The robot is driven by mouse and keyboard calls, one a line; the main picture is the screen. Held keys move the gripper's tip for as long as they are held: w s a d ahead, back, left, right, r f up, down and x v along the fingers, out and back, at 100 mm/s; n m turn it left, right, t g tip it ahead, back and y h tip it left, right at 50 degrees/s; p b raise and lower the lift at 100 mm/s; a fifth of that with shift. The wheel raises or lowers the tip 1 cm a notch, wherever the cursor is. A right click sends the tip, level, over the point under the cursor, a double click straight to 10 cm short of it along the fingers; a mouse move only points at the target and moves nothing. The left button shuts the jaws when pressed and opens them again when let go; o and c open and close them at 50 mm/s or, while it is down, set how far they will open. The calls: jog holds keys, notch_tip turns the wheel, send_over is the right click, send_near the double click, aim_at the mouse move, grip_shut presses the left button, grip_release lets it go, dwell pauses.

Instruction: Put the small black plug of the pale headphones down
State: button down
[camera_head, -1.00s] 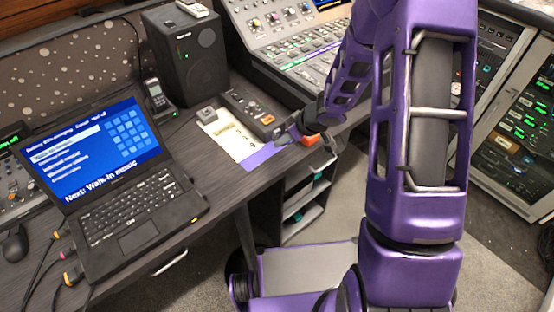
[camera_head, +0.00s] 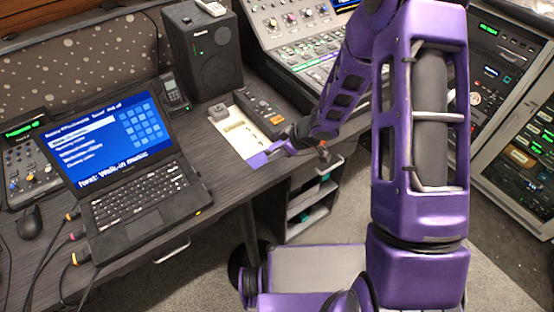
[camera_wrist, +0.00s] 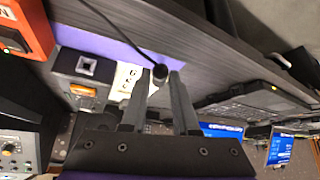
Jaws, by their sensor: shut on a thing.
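The small black plug (camera_wrist: 160,72) shows in the wrist view between my fingertips. A thin black cable (camera_wrist: 118,32) runs from it to the upper left. My gripper (camera_wrist: 161,80) is shut on the plug, above the dark desk. In the head view my gripper (camera_head: 270,154) is small, near the desk's front edge, beside a purple strip (camera_head: 257,160); the plug cannot be made out there. The pale headphones cannot be made out in either current view. Whether the plug touches the desk is unclear.
A white sheet (camera_head: 238,137) and a grey box with an orange switch (camera_head: 262,110) lie behind my gripper. An orange box (camera_wrist: 22,28) stands at the upper left of the wrist view. The laptop (camera_head: 140,200) is left; a black speaker (camera_head: 203,60) stands behind.

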jog(key=shift+f+b, duration=0.5)
jog(key=shift+f, duration=1)
jog(key=shift+f, duration=0.35)
jog(key=c, duration=0.7)
grip_release()
jog(key=shift+r, duration=0.25)
jog(key=p+v, duration=0.2)
jog(key=v, duration=1)
jog(key=shift+r, duration=0.1)
